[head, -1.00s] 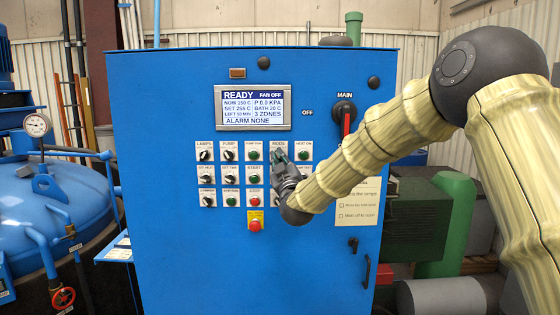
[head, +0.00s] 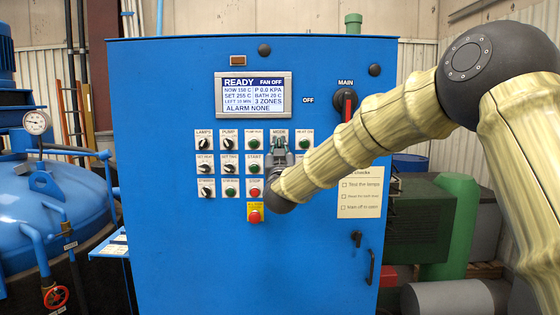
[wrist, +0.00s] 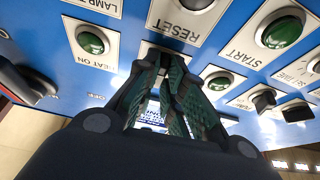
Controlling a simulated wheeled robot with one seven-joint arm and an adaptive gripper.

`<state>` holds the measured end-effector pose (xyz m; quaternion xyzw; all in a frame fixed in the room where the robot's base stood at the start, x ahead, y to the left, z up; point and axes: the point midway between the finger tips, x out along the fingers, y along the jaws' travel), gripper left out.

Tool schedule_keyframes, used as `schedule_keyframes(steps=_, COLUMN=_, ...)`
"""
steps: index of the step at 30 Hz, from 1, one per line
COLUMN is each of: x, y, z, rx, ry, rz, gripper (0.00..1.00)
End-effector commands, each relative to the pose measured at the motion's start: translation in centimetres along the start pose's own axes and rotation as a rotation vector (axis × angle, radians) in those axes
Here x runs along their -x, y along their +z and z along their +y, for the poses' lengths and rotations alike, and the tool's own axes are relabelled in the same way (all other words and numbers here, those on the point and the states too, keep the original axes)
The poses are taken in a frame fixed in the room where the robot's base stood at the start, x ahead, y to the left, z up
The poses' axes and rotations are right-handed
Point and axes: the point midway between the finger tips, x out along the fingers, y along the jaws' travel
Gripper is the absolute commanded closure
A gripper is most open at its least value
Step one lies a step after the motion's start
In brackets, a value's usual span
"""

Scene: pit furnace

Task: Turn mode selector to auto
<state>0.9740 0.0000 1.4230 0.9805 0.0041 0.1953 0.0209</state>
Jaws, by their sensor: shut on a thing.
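The mode selector's label plate (head: 279,133), reading MODE, is in the top row of the blue panel in the head view. My gripper (head: 279,150) is at the panel just below that lettering. The fingers are shut on the selector knob and hide it, so its pointer direction cannot be read. In the wrist view the panel appears upside down. There my gripper's two fingers (wrist: 168,68) come together over the selector plate, between the HEAT ON button (wrist: 92,41) and another green button (wrist: 218,81).
Several knobs and buttons crowd around the gripper. A red emergency button (head: 255,214) is below left, and the MAIN switch (head: 345,102) is at upper right. The display (head: 253,95) reads READY, FAN OFF, ALARM NONE.

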Motion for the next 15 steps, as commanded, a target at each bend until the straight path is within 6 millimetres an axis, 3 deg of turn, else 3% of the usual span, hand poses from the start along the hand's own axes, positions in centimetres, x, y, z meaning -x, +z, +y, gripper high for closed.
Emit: schedule_keyframes(steps=15, x=0.06, y=0.18, z=-0.27, rx=-0.396, ry=0.164, rz=0.000, gripper=1.00)
